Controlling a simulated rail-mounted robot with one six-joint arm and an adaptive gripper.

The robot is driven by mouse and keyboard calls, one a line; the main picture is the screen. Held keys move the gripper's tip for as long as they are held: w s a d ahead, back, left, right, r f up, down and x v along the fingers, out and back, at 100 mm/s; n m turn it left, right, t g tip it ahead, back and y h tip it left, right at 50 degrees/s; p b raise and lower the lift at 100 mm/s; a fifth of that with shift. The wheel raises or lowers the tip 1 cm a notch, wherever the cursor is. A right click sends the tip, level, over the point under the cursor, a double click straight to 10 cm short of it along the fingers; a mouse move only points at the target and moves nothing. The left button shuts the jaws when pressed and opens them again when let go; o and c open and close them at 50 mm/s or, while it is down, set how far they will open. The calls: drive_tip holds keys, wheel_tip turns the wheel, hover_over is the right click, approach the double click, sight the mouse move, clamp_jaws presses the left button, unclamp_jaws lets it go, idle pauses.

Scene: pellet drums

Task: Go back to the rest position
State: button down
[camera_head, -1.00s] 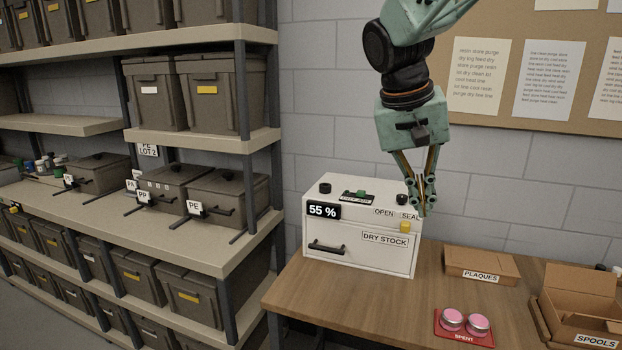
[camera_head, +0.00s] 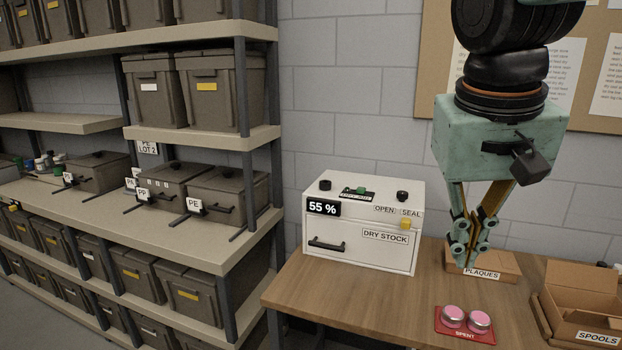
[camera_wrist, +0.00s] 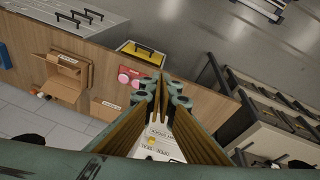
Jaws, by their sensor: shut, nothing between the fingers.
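My gripper (camera_head: 468,264) is shut and empty. In the head view it hangs fingers down in front of the plaques box (camera_head: 492,270), hiding part of it, to the right of the white dry stock cabinet (camera_head: 361,226). In the wrist view my gripper (camera_wrist: 163,92) points out over the table, with the cabinet (camera_wrist: 158,147) partly hidden below the fingers. The cabinet's display reads 55 %. A yellow switch (camera_head: 406,224) sits on its front beside the OPEN and SEAL labels.
A red spent tray (camera_head: 463,339) with two pink-topped jars (camera_head: 465,319) lies at the table's front. An open spools box (camera_head: 585,300) stands at the right. The table's middle is clear.

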drive_tip(key=s+a+f, duration=0.1)
drive_tip(key=s+f, duration=0.2)
drive_tip(key=s, duration=0.5)
drive_tip(key=s+a+f+n+t+y+b, duration=0.1)
drive_tip(key=s+f, duration=0.2)
drive_tip(key=s, duration=0.6)
drive_tip(key=shift+a+y, duration=0.25)
drive_tip(key=shift+y, duration=0.05)
